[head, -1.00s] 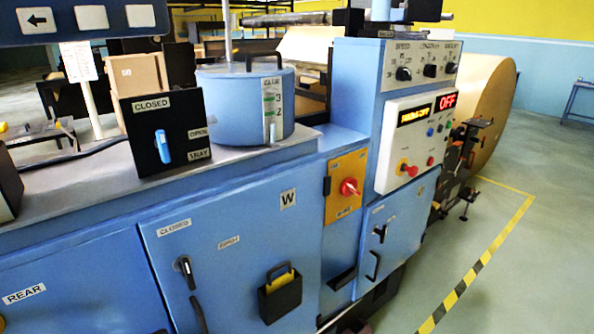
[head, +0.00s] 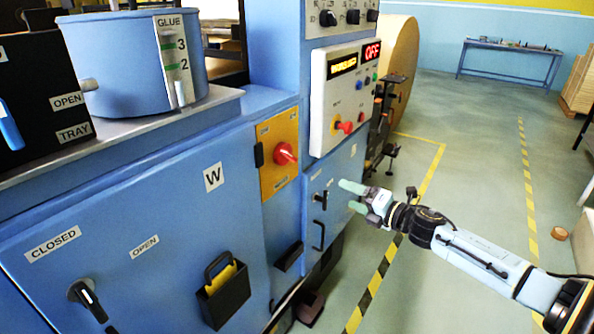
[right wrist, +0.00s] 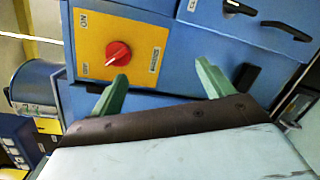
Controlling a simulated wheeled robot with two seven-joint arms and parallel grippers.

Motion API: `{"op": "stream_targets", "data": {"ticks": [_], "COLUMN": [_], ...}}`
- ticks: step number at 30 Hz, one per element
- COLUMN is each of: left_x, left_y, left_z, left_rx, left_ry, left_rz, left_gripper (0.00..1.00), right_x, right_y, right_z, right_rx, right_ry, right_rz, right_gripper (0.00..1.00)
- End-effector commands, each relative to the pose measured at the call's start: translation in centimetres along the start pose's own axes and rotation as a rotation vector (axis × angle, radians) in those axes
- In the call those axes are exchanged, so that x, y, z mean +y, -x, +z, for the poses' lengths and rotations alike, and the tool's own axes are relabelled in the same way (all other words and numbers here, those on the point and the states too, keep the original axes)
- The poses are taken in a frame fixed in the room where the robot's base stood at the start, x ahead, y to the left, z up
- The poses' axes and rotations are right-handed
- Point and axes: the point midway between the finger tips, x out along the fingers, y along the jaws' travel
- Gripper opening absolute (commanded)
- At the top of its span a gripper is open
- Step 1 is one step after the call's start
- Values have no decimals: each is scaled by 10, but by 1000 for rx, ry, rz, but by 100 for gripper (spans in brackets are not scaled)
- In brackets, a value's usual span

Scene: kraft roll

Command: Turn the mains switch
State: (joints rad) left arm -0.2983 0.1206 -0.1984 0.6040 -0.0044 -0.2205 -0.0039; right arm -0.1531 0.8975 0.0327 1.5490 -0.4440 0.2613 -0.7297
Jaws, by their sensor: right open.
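The mains switch looks to be the red rotary knob (head: 285,153) on an orange-yellow plate (head: 267,180) on the blue machine's front. The same knob shows in the right wrist view (right wrist: 118,53), with a white pointer line and small labels around it, one reading ON. My right gripper (head: 355,197) is open and empty, to the right of the knob and apart from it. In the right wrist view its two green fingers (right wrist: 162,74) are spread, with the knob ahead near the left finger. My left gripper is not in view.
A white panel (head: 322,125) with a lit OFF display and a red knob (head: 345,127) sits right of the plate. Below are a small blue door (head: 325,215) with black handles and a black holder (head: 222,298). Open floor (head: 465,190) lies to the right.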

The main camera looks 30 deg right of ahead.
Motion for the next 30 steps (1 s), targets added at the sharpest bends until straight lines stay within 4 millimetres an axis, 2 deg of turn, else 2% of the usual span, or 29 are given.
{"op": "stream_targets", "data": {"ticks": [1, 3, 7, 14, 30], "left_x": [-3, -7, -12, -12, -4], "left_y": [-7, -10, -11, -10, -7], "left_z": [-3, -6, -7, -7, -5], "left_rx": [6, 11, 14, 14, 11], "left_ry": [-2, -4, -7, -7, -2], "left_rz": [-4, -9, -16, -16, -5], "left_gripper": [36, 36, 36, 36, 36], "right_x": [28, 57, 83, 89, 99], "right_y": [-5, -7, -10, -26, -93], "right_z": [3, 4, 4, 3, -5], "right_rx": [36, 68, 95, 94, 92], "right_ry": [109, 218, 312, 319, 314], "right_rz": [59, 116, 166, 173, 171], "right_gripper": [80, 80, 80, 80, 80]}}
